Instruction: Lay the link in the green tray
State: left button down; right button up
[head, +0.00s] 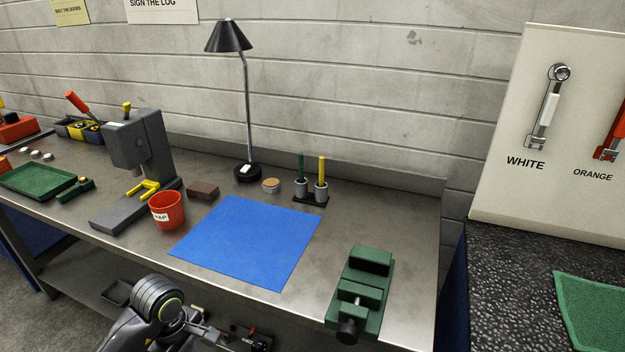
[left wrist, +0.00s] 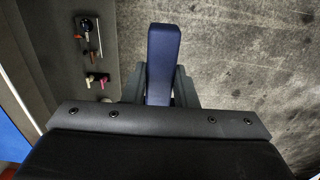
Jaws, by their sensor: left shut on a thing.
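My left gripper (left wrist: 160,88) is shut on a dark blue bar, which I take to be the link (left wrist: 162,50); it sticks out beyond the fingers, over the concrete floor. In the head view my left arm shows at the bottom, in front of the bench, but the link cannot be made out there. The green tray (head: 40,181) lies flat on the bench at the far left, and it looks empty. My right gripper is not in view.
Near the tray are a green-handled tool (head: 76,190), a grey press (head: 140,150) and a red cup (head: 167,210). A blue mat (head: 250,240) covers mid-bench; a green vise (head: 361,290) stands at the right. Small items lie on the lower shelf (left wrist: 62,60).

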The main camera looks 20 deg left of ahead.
aim_at(38, 182)
jog(key=j, duration=1.3)
jog(key=i+j, duration=0.15)
jog(key=j, duration=2.5)
jog(key=i+j, duration=0.1)
jog(key=j, duration=0.25)
jog(key=i+j, duration=0.1)
jog(key=j, duration=0.25)
jog(key=i+j, duration=0.1)
jog(key=j, duration=0.3)
jog(key=i+j, duration=0.1)
jog(key=j, duration=0.25)
jog(key=i, duration=0.2)
